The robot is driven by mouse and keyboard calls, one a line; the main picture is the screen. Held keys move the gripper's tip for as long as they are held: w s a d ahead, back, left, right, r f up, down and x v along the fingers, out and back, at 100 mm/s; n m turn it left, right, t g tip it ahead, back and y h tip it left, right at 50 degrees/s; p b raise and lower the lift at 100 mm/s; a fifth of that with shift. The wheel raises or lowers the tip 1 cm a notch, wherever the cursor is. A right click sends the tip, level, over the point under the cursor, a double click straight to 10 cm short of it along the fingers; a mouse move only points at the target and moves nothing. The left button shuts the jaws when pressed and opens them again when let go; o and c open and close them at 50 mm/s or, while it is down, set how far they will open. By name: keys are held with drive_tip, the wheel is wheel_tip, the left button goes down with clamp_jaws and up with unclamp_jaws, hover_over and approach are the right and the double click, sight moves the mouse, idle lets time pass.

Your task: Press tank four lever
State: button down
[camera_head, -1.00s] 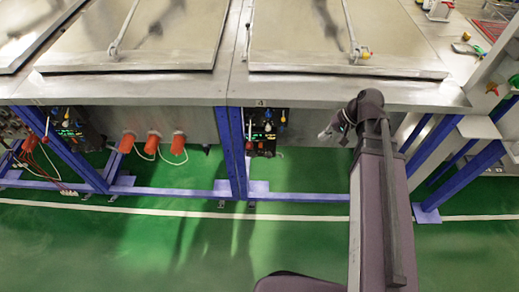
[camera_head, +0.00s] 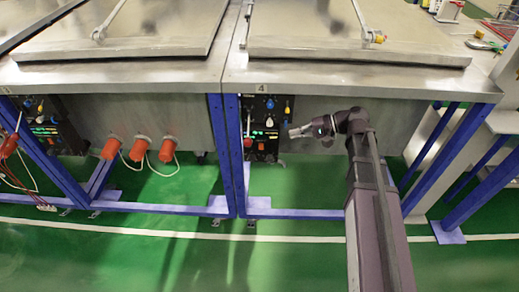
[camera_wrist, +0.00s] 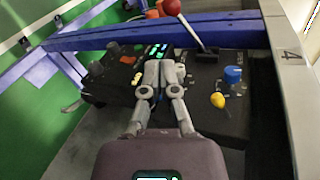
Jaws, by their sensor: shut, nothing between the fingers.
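The tank four control panel (camera_head: 262,118) is a black box under the tank edge marked with a label 4 (camera_head: 261,87). In the wrist view, a lever with a red ball (camera_wrist: 172,7) on a grey rod (camera_wrist: 190,32) rises from the panel's far side. A blue knob (camera_wrist: 232,75) and a yellow knob (camera_wrist: 218,100) are to the right of my gripper (camera_wrist: 160,68). My gripper is shut and empty, its tips over the panel near the green lit displays (camera_wrist: 157,51). In the head view, my gripper (camera_head: 292,133) is just right of the panel.
A blue frame beam (camera_wrist: 150,32) crosses beyond the panel, and a blue leg (camera_head: 231,150) stands left of it. The metal tank edge (camera_wrist: 283,90) runs along the right in the wrist view. Orange plugs (camera_head: 138,147) sit farther left. The green floor (camera_head: 290,250) is open.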

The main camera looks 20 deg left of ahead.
drive_tip(key=a+f+y+b, duration=0.1)
drive_tip(key=b, duration=0.2)
drive_tip(key=w+a+f+g+y+b, duration=0.1)
drive_tip(key=f+b, duration=0.1)
drive_tip(key=b, duration=0.1)
drive_tip(key=w+a+f+y+b, duration=0.1)
drive_tip(key=y+b, duration=0.1)
drive_tip(key=b, duration=0.1)
drive_tip(key=shift+w+f+n+g+b, duration=0.1)
drive_tip(key=shift+f+n+g+b, duration=0.1)
drive_tip(key=shift+n+g+b, duration=0.15)
drive_tip(key=shift+a+r, duration=0.1)
drive_tip(key=shift+a, duration=0.05)
drive_tip(key=shift+x, duration=4.9)
